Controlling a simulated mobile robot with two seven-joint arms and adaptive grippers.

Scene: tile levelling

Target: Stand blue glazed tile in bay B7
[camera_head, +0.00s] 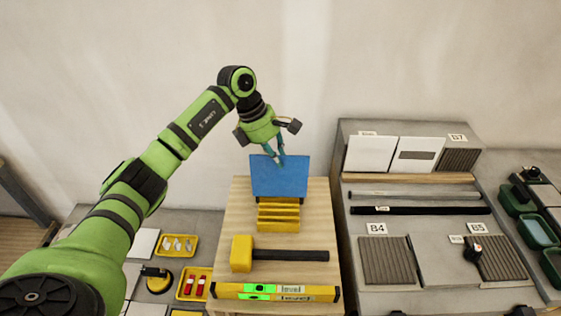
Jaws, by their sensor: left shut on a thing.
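The blue glazed tile (279,180) stands near upright at the back of the wooden board, its lower edge at the yellow stepped rack (278,219). I cannot tell whether it rests in the rack or is just clear of it. My left gripper (274,156) comes from above and is shut on the tile's top edge. Bay B7 is marked by a label (457,138) at the back right; below it is an empty dark ribbed panel (459,160). My right gripper is out of view.
A white tile (369,154) and another pale tile (417,150) stand left of B7. Bars (420,210) lie in front. Ribbed bays B4 (386,262) and B5 (503,262) are nearer. A yellow-headed mallet (242,254) and a level (315,292) lie on the board.

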